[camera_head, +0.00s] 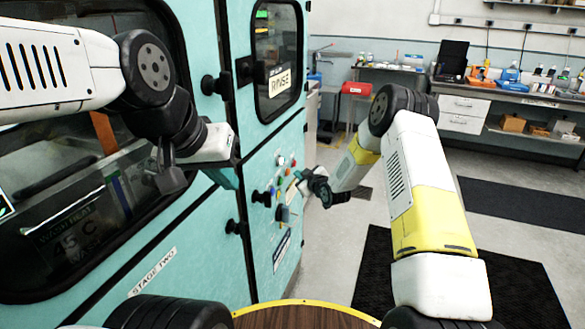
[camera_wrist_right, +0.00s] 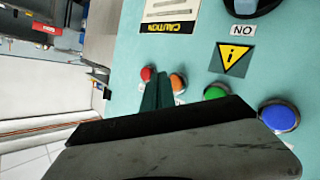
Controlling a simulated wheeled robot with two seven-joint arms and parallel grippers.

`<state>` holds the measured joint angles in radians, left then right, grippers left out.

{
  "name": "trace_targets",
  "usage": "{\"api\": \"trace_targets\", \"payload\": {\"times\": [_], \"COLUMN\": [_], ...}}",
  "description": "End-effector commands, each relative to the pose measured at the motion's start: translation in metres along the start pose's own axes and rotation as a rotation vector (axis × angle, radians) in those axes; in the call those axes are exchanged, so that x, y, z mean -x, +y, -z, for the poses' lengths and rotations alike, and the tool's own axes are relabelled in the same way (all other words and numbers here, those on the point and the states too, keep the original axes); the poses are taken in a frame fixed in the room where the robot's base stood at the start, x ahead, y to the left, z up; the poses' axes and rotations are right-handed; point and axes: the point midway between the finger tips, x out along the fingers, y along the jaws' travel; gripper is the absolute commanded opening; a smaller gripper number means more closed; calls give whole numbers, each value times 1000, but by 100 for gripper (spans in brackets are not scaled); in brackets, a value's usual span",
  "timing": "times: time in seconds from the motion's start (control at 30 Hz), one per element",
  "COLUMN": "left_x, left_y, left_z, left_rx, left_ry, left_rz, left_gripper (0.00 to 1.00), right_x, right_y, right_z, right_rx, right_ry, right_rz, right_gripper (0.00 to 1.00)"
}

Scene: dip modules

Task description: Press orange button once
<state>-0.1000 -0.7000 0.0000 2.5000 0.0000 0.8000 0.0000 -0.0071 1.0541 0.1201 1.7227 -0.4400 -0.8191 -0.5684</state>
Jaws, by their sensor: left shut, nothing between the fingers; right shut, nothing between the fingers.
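The orange button (camera_wrist_right: 178,82) is on a teal panel in the right wrist view, between a red button (camera_wrist_right: 147,73) and a green button (camera_wrist_right: 215,92). A blue button (camera_wrist_right: 280,116) is further right. My right gripper (camera_wrist_right: 157,85) is shut and empty. Its dark teal fingertips overlap the view between the red and orange buttons and hide the orange button's left edge; I cannot tell whether they touch it. In the head view the right gripper (camera_head: 299,175) is at the small button panel. My left gripper (camera_head: 226,178) is shut and empty, in front of the machine's teal face.
The teal machine (camera_head: 165,240) fills the left, with black knobs (camera_head: 224,85) and a door marked RINSE (camera_head: 279,82). A yellow warning sign (camera_wrist_right: 232,54) is above the buttons.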

Motion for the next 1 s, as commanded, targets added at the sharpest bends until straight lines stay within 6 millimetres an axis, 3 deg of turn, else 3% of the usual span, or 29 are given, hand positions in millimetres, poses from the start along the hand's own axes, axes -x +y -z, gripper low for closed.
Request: {"api": "trace_targets", "payload": {"times": [1.0], "left_x": [0], "left_y": [0], "left_z": [0], "left_rx": [0], "left_ry": [0], "left_rz": [0], "left_gripper": [0], "right_x": [-6], "right_y": [-4], "right_z": [4], "right_rx": [0], "right_ry": [-1], "right_rz": [0], "right_gripper": [0]}}
